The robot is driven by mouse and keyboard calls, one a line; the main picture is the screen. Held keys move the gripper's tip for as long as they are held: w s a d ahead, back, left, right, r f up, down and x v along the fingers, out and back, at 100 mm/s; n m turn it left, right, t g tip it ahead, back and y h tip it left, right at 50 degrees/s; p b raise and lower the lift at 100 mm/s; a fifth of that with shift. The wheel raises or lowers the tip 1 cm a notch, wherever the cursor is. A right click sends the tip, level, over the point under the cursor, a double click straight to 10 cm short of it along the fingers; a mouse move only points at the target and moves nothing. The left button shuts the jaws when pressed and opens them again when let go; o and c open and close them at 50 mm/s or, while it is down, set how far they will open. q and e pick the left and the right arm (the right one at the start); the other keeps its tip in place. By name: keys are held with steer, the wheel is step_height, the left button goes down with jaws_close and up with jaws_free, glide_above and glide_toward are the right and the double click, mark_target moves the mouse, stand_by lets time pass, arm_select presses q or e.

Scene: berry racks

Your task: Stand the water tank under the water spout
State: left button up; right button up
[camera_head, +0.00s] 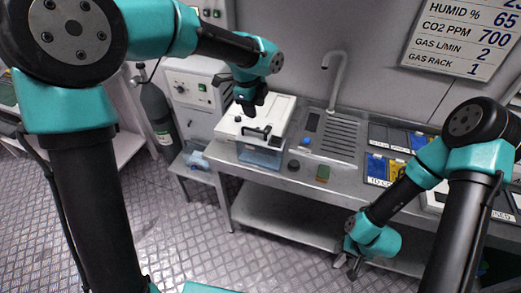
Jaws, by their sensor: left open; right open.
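The water spout (337,62) is a grey curved pipe rising at the back of the metal counter, above a slatted drain grille (338,135). A translucent blue container (260,157), which looks like the water tank, sits at the front of a white box-shaped unit (279,112), left of the grille. A black handle (257,134) shows on top near its front. My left gripper (250,107) is open and hangs over the unit, behind the handle; whether it touches anything cannot be told. My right gripper (354,268) is open and empty, low in front of the counter.
Blue and yellow trays (377,168) stand to the right. A gas cylinder (158,120) and small stool (195,172) are left. The grille is clear.

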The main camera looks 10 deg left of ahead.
mark_target(260, 131)
arm_select(q)
steer(key=f, duration=0.4)
steer(key=d+f, duration=0.1)
steer(key=f, duration=0.1)
steer(key=shift+w+f, duration=0.3)
steer(key=shift+w, duration=0.05)
steer(key=shift+f, duration=0.1)
steer(key=shift+w+d+f, duration=0.15)
steer(key=shift+w+f, duration=0.05)
steer(key=shift+f, duration=1.05)
steer(key=shift+w+d+f, duration=0.15)
steer(key=shift+f, duration=1.05)
steer(key=shift+c, duration=0.4)
jaws_close()
